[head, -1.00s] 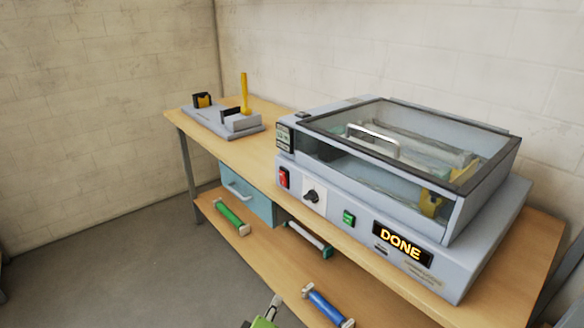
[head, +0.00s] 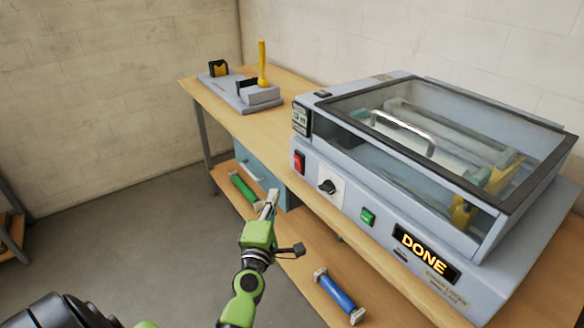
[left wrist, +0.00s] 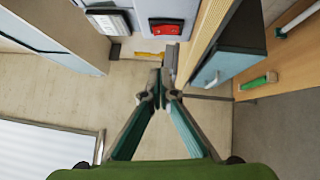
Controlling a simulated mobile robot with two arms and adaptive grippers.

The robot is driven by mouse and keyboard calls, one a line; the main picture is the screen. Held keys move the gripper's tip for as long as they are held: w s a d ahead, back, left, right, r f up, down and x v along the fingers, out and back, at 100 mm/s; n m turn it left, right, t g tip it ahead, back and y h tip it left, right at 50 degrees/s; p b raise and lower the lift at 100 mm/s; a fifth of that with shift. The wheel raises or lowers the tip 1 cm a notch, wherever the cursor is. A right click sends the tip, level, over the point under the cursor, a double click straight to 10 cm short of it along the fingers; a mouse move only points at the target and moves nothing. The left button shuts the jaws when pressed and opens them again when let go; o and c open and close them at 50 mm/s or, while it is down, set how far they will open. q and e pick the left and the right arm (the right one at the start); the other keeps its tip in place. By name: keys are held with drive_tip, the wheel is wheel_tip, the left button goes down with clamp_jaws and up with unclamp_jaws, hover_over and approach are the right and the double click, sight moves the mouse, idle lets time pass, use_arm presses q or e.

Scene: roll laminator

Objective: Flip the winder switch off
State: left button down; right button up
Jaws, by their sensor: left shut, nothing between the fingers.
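The laminator (head: 400,160) stands on the bench with its clear lid shut. Its front panel carries a red rocker switch (head: 299,161), a black knob (head: 327,187) on a white plate and a green switch (head: 367,216). I cannot read which one is the winder switch. The display (head: 425,255) reads DONE. My left gripper (head: 269,205) is shut and empty, in front of the bench, apart from the panel and below the red switch in the picture. In the left wrist view the red switch (left wrist: 166,29) lies beyond the shut fingertips (left wrist: 166,82). My right gripper is not in view.
A grey fixture with a yellow lever (head: 262,64) stands on the far bench end. A blue drawer (head: 255,165) hangs under the top. Green (head: 243,190) and blue (head: 338,293) rolls lie on the lower shelf.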

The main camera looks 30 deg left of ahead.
use_arm(q)
approach(295, 159)
drive_tip(key=w+a, duration=0.1)
drive_tip(key=a, duration=0.3)
drive_tip(key=w, duration=0.2)
drive_tip(key=w+d, duration=0.1)
drive_tip(key=w, duration=0.1)
drive_tip(key=shift+w+d+r+p, duration=0.1)
drive_tip(key=shift+w+p, duration=0.15)
drive_tip(key=shift+p, duration=0.05)
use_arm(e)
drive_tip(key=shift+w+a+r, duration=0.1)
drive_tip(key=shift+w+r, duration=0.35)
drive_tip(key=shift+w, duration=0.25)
use_arm(q)
drive_tip(key=p, duration=0.2)
drive_tip(key=r+p, duration=0.1)
drive_tip(key=p, duration=0.1)
drive_tip(key=shift+w+d+r+m, duration=0.1)
drive_tip(key=shift+w+r+m, duration=0.05)
drive_tip(key=shift+w+m, duration=0.15)
drive_tip(key=shift+f, duration=0.45)
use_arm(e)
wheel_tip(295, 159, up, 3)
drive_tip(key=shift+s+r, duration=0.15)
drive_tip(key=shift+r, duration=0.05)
